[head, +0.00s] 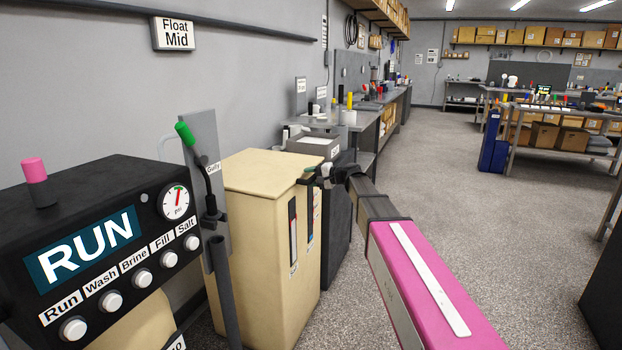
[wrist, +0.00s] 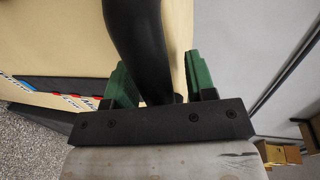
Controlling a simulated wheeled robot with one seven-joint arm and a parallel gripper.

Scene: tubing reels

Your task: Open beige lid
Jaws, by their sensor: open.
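The beige lid (head: 262,168) lies flat and closed on top of the tall beige bin (head: 270,265) in the head view. My gripper (head: 318,176) is at the lid's right front edge, at the end of my arm. In the wrist view my gripper (wrist: 160,78) is open, with its green fingers on either side of a thick black curved bar (wrist: 146,40). The bar runs between the fingers; I cannot tell whether they touch it. A beige surface (wrist: 60,38) lies behind them. My gripper hides part of the lid's edge in the head view.
A black control box (head: 95,235) marked RUN stands left of the bin. A green-topped lever (head: 190,140) rises between them. A dark cabinet (head: 338,240) stands close behind the bin's right side. The floor (head: 440,165) farther right is clear.

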